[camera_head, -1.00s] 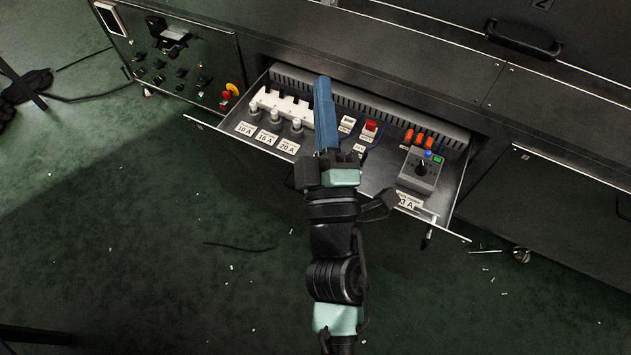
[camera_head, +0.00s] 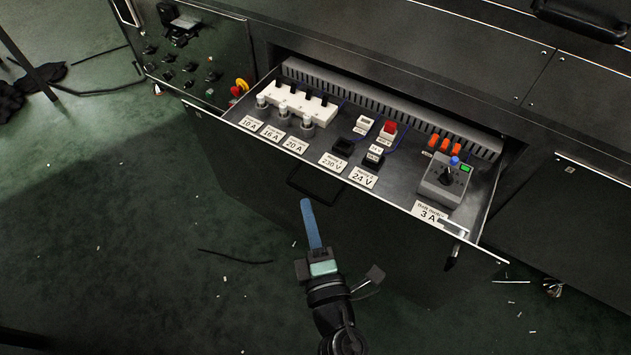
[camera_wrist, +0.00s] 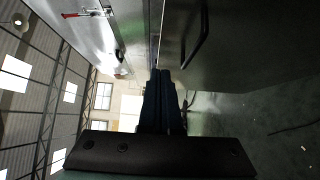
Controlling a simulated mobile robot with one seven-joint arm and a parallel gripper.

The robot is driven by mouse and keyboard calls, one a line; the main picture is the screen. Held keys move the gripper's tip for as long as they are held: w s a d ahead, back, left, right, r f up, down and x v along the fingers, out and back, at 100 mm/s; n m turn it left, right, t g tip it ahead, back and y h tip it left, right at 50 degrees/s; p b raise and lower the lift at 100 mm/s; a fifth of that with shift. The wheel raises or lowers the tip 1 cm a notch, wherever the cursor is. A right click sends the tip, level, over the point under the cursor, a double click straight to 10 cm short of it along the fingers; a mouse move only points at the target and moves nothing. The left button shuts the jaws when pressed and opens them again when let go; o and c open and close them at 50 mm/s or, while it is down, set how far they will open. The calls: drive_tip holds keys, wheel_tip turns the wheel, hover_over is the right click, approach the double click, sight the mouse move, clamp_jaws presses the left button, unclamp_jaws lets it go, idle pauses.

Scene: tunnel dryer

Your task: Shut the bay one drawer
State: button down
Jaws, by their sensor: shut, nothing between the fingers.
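The bay one drawer (camera_head: 255,165) stands pulled out of the dark machine, its tray open to view. Its dark front carries a black bar handle (camera_head: 316,184). My gripper (camera_head: 307,208), with blue fingers, is shut and empty in front of the drawer, just below the handle in the head view. I cannot tell whether it touches the front. In the wrist view, the shut fingers (camera_wrist: 164,85) point along a dark panel with a bar handle (camera_wrist: 188,45).
A control panel (camera_head: 190,60) with a red and yellow knob is at the upper left. A closed dark panel (camera_head: 575,225) lies right of the drawer.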

sight(311, 165)
drive_tip(key=shift+w+d+b, duration=0.1)
drive_tip(key=shift+w+d, duration=0.2)
drive_tip(key=shift+w, duration=0.85)
drive_tip(key=shift+w+d+b, duration=0.15)
drive_tip(key=shift+w+d, duration=0.15)
drive_tip(key=shift+w, duration=0.85)
drive_tip(key=shift+w+d+b, duration=0.1)
drive_tip(key=shift+w+d, duration=0.2)
drive_tip(key=shift+w, duration=0.85)
